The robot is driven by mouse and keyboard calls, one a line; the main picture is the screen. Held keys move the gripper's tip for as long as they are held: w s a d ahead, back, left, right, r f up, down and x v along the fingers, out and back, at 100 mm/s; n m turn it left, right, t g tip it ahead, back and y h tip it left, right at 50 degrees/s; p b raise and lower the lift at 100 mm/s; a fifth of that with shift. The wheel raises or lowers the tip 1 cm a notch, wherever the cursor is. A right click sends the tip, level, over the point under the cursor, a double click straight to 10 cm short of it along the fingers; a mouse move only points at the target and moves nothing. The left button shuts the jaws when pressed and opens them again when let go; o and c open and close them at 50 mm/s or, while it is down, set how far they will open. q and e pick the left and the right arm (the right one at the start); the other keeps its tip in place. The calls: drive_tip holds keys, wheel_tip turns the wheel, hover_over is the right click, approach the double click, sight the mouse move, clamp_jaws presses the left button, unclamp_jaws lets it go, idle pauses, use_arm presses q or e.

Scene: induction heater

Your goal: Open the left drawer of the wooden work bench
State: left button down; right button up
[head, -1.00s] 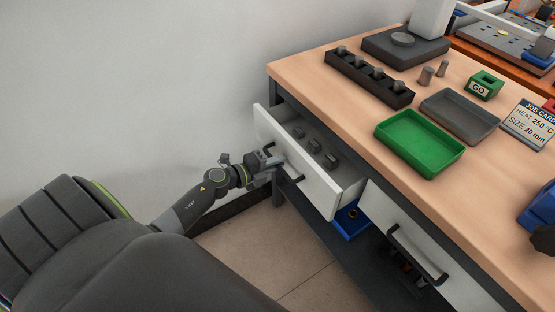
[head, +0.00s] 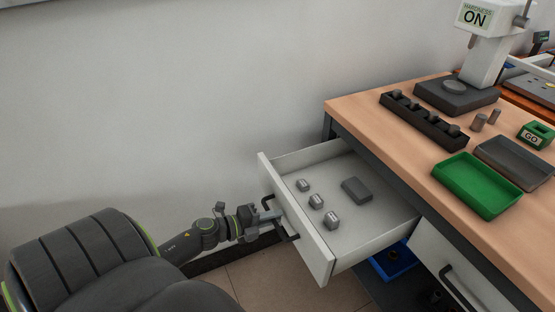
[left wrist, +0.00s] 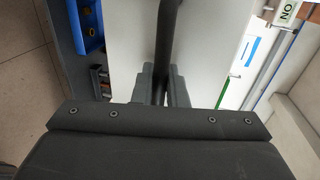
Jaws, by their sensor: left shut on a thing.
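The left drawer (head: 318,255) of the wooden work bench (head: 345,108) is pulled well out, with its white front standing clear of the bench. Inside lie several small grey blocks (head: 316,201) and a larger dark grey block (head: 357,190). My left gripper (head: 272,217) is at the drawer's black handle (head: 290,228). In the left wrist view the two fingers (left wrist: 162,88) are closed around the handle bar (left wrist: 165,40). My right gripper is in neither view.
A second drawer (head: 450,280) to the right is shut. On the bench top stand a green tray (head: 477,187), a grey tray (head: 515,163), a dark rack (head: 424,122) and a hardness tester (head: 483,55). A blue bin (head: 394,262) sits below. Floor to the left of the drawer is clear.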

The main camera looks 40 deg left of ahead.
use_arm(q)
drive_tip(key=shift+s, duration=0.1)
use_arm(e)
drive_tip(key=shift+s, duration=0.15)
use_arm(q)
drive_tip(key=c, duration=1.5)
unclamp_jaws()
drive_tip(key=shift+c, duration=0.2)
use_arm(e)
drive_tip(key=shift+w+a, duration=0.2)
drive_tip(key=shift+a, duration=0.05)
